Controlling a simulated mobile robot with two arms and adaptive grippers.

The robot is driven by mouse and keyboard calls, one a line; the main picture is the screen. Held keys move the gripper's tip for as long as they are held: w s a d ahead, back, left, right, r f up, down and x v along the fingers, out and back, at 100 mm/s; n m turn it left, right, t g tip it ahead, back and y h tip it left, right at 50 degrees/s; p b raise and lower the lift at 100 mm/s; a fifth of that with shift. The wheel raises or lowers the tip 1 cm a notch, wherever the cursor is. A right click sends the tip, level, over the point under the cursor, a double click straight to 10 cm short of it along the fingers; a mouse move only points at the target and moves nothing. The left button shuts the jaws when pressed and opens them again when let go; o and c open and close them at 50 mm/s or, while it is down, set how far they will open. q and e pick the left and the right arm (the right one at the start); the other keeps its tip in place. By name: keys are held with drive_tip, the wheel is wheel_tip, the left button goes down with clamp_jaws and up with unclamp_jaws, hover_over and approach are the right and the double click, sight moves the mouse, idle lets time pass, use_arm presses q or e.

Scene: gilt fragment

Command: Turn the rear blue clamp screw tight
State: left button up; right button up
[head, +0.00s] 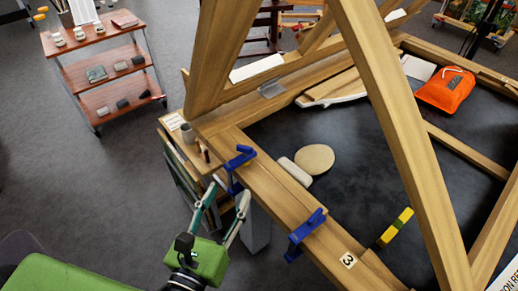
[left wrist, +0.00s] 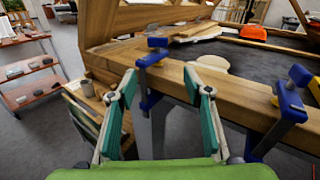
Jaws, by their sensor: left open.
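The rear blue clamp (head: 240,157) grips the wooden beam's edge near the frame's corner. In the left wrist view the same clamp (left wrist: 152,62) stands beyond and between my fingers, its lower part hanging below the beam. Its screw end is not clear to me. My left gripper (head: 232,188) is open just outside the beam, fingers pointing at this clamp. The open fingers (left wrist: 160,84) show no visible contact with it. A second blue clamp (head: 305,235) sits nearer on the same beam, and to the right in the left wrist view (left wrist: 290,100). My right gripper is not in view.
The large wooden frame (head: 275,195) has slanting beams rising over it.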

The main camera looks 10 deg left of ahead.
use_arm(q)
drive_tip(key=r, duration=0.2)
drive_tip(key=m+p, duration=0.1)
drive_tip(key=p, duration=0.3)
approach(244, 151)
drive_tip(key=w, duration=0.4)
drive_tip(key=w+p, duration=0.1)
drive_tip(key=w, duration=0.2)
drive_tip(key=w+p, duration=0.1)
drive_tip(key=w, duration=0.1)
drive_tip(key=shift+w+d+r, duration=0.15)
drive_tip(key=shift+w+d, duration=0.05)
drive_tip(key=shift+d, duration=0.15)
drive_tip(key=shift+w+p, duration=0.3)
drive_tip(key=shift+w, duration=0.3)
drive_tip(key=c, duration=1.1)
